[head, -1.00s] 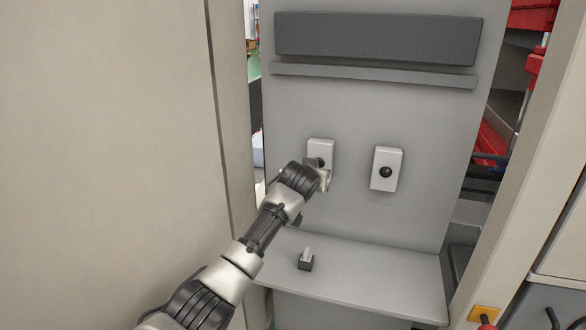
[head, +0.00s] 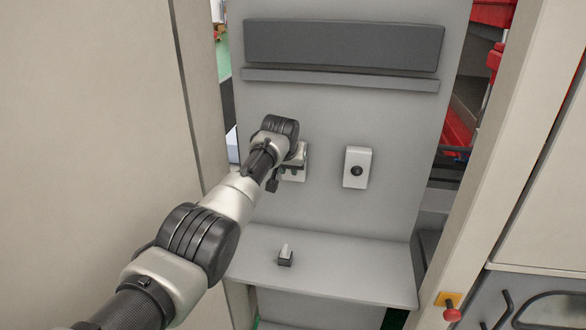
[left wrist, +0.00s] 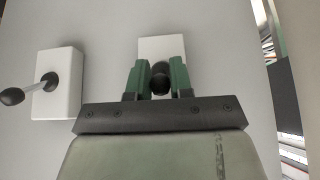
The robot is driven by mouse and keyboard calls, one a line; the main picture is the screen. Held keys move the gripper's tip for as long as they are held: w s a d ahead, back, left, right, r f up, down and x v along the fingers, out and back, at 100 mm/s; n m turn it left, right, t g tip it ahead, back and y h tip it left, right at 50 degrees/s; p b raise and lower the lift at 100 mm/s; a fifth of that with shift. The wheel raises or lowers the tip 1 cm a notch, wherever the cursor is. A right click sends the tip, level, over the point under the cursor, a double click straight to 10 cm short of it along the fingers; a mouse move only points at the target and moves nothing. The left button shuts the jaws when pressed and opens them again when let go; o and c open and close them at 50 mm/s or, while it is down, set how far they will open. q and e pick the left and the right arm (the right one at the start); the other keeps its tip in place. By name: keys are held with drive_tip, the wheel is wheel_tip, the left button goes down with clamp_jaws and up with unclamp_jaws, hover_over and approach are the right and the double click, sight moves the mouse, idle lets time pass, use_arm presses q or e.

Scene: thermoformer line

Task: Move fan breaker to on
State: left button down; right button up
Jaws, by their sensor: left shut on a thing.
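Two white breaker boxes are fixed on the grey upright panel. The one at left in the head view (head: 296,174) is partly hidden by my left arm. In the left wrist view its white box (left wrist: 161,46) is behind my left gripper (left wrist: 159,78), whose green fingers are shut on its black lever knob (left wrist: 160,87). The other breaker (head: 357,168) stands clear to the right in the head view; in the left wrist view (left wrist: 62,80) it is at left, its metal lever ending in a black knob. No label tells which is the fan breaker. My right gripper is not in view.
A small switch with a pale lever (head: 285,256) stands on the grey shelf (head: 340,275) below. A dark grey bar (head: 340,45) spans the panel's top. Large beige panels flank both sides. A red knob on a yellow plate (head: 449,303) is at lower right.

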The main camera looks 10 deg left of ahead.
use_arm(q)
drive_tip(key=shift+r, duration=0.1)
drive_tip(key=shift+w, duration=0.1)
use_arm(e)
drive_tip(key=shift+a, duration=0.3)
use_arm(q)
drive_tip(key=shift+g, duration=0.3)
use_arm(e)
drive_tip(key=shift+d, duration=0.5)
use_arm(q)
drive_tip(key=c, duration=1)
unclamp_jaws()
drive_tip(key=shift+w, duration=0.1)
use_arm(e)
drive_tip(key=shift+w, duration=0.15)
use_arm(q)
drive_tip(key=shift+r, duration=0.1)
drive_tip(key=b+v, duration=0.4)
drive_tip(key=v, duration=0.6)
drive_tip(key=shift+s+r, duration=0.25)
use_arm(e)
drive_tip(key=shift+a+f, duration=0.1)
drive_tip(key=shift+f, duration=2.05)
